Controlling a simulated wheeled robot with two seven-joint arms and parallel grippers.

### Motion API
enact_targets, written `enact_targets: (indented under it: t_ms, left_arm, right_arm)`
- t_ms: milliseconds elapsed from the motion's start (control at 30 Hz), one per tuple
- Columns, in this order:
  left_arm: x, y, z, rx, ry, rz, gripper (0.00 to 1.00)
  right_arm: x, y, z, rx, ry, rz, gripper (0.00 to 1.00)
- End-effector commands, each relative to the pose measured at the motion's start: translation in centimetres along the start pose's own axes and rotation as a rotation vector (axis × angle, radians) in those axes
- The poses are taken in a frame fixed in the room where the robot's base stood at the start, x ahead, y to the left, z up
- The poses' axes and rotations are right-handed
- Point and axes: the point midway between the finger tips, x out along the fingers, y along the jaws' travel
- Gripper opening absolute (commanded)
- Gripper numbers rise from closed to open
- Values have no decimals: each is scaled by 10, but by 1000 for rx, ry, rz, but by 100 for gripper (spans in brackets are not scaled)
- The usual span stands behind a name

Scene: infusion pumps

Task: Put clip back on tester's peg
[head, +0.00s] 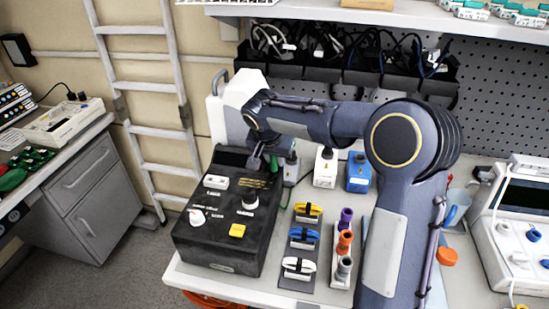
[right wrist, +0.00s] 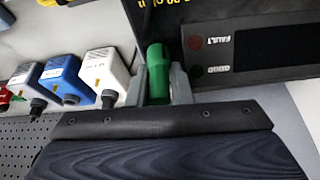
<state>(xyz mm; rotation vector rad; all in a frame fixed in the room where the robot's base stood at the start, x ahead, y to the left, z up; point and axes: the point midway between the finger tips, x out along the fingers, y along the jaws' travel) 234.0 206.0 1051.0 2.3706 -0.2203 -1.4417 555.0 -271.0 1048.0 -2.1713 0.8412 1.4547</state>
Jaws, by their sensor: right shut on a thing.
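The black tester (head: 225,222) stands on the bench at the left, with knobs and a yellow button on its sloping top. My right gripper (head: 262,160) is at the tester's far edge, reaching over from the right. In the right wrist view, my right gripper (right wrist: 160,85) is shut on a green clip (right wrist: 158,75), one finger on each side. The tester's dark face (right wrist: 255,45) with its FAULT label is close beside it. In the head view, only a little green shows at the fingers. I cannot make out the peg. My left gripper is not in view.
A white block (head: 325,167) and a blue block (head: 358,172) with black cables stand right of the tester. Yellow, blue and white clips sit on a dark strip (head: 300,282), beside a rack of coloured knobs (head: 345,243). A white pump (head: 515,235) stands far right.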

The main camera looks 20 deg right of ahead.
Motion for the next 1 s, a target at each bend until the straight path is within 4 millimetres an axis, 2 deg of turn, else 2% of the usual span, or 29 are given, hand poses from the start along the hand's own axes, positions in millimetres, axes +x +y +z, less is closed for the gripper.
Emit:
enact_targets:
  t_ms: [367, 400, 567, 900, 933, 1000]
  left_arm:
    - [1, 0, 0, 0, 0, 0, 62]
    - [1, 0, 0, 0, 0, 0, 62]
    - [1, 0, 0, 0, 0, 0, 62]
    - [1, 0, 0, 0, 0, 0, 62]
    - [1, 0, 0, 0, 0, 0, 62]
    - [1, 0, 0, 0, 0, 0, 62]
  right_arm:
    - [1, 0, 0, 0, 0, 0, 0]
    - [1, 0, 0, 0, 0, 0, 23]
    - [1, -1, 0, 0, 1, -2, 44]
    - [0, -3, 1, -2, 2, -9, 45]
    - [0, -3, 1, -2, 2, -9, 37]
    - [0, -4, 1, -2, 2, -10, 42]
